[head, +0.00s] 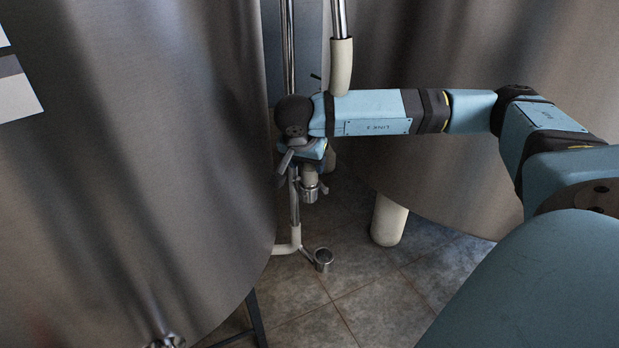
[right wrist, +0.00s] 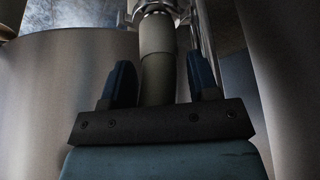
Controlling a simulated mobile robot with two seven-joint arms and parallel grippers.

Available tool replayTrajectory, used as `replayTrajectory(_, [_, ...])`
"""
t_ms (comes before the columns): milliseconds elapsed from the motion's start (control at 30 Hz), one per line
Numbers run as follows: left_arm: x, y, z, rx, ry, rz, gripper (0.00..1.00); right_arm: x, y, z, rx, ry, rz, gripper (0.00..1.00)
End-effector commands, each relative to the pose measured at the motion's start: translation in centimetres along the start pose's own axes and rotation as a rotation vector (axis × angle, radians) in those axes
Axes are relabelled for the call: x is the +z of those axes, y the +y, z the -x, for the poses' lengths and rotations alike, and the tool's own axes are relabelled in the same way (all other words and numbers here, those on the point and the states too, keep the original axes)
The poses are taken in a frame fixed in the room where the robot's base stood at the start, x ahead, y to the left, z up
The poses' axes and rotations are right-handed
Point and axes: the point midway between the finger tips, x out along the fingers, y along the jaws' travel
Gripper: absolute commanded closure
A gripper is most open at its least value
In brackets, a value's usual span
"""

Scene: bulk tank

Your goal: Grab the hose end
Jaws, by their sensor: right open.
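The cream hose (head: 341,66) hangs between two steel tanks in the head view, partly hidden behind my right arm. Its end (head: 310,192), with a metal fitting, shows just below my right gripper (head: 305,167). In the right wrist view, the hose (right wrist: 158,62) runs between the two dark blue fingers of the gripper (right wrist: 161,82), with a visible gap on each side. Its metal coupling (right wrist: 157,10) is at the top edge. The right gripper is open; no finger is seen pressing on the hose. My left gripper is not in view.
A large steel tank (head: 140,170) fills the left, and another (head: 440,170) stands behind my right arm. A vertical metal pipe (head: 289,50) and a low bracket with a metal cup (head: 322,260) are close by. A cream tank leg (head: 388,222) stands on the tiled floor.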

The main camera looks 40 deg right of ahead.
Motion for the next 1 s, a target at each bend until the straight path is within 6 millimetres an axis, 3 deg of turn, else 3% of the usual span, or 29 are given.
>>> replayTrajectory(200, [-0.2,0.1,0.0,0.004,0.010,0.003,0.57,0.0,0.1,-3.0,0.001,-0.001,0.000,0.45])
replayTrajectory(467, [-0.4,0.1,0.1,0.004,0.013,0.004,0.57,-0.1,0.1,-3.4,0.000,-0.001,0.000,0.45])
replayTrajectory(500, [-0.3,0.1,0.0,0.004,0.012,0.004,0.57,-0.1,0.1,-3.4,0.000,-0.001,0.000,0.47])
replayTrajectory(700, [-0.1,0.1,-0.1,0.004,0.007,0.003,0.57,-0.1,0.1,-3.4,0.000,-0.001,0.000,0.90])
replayTrajectory(1000, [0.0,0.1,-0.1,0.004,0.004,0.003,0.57,-0.2,0.1,-3.1,-0.001,0.000,-0.001,0.90])
